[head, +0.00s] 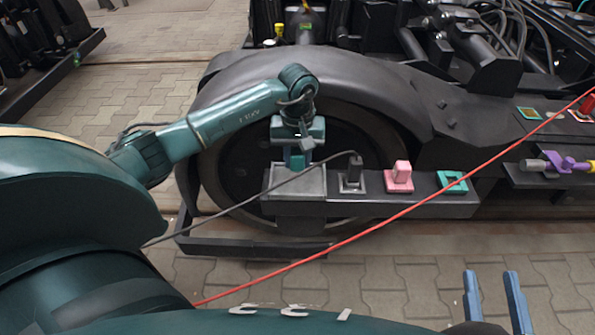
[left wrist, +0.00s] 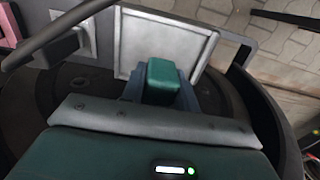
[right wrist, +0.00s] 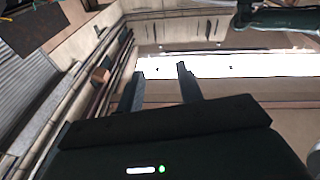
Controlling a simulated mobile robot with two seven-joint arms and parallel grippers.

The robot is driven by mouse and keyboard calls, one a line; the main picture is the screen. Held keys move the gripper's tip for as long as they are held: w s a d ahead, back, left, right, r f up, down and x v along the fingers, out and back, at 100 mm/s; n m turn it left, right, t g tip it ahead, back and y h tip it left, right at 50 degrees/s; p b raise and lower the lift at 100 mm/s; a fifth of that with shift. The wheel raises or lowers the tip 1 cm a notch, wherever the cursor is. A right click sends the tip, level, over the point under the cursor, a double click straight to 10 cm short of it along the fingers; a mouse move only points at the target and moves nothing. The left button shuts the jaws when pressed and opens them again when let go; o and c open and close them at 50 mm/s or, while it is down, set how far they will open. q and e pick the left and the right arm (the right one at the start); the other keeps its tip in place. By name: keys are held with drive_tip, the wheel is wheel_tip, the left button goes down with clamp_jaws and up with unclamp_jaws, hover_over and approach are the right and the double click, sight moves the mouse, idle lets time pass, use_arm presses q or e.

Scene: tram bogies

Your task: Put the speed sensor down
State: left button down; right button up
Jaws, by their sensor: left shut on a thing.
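My left gripper (head: 297,160) points down over a grey square tray (head: 296,184) on a dark shelf in front of the wheel. It is shut on a teal block, which looks to be the speed sensor (left wrist: 163,78). The block lies between the fingers and over the tray's inner area in the left wrist view; I cannot tell whether it touches the tray (left wrist: 140,22). Its lower part is hidden. A teal square holder (head: 452,182) at the shelf's right end is empty. My right gripper (head: 491,275) is open and empty at the lower right, over the paving.
A dark plug (head: 354,171) with a cable (head: 250,198) stands in a grey holder right of the tray. A pink block (head: 400,174) stands beyond it. A red line (head: 400,213) crosses the view. A purple and yellow item (head: 566,163) lies at far right.

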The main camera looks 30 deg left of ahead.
sight(298, 169)
use_arm(q)
wheel_tip(298, 169, down, 4)
drive_tip(key=shift+r+b, duration=0.25)
drive_tip(key=shift+b, duration=0.4)
use_arm(e)
drive_tip(key=shift+a+r, duration=0.1)
drive_tip(key=shift+a, duration=0.05)
use_arm(q)
drive_tip(key=shift+f, duration=0.1)
drive_tip(key=shift+f, duration=0.15)
drive_tip(key=c, duration=1.1)
unclamp_jaws()
drive_tip(key=shift+o, duration=0.2)
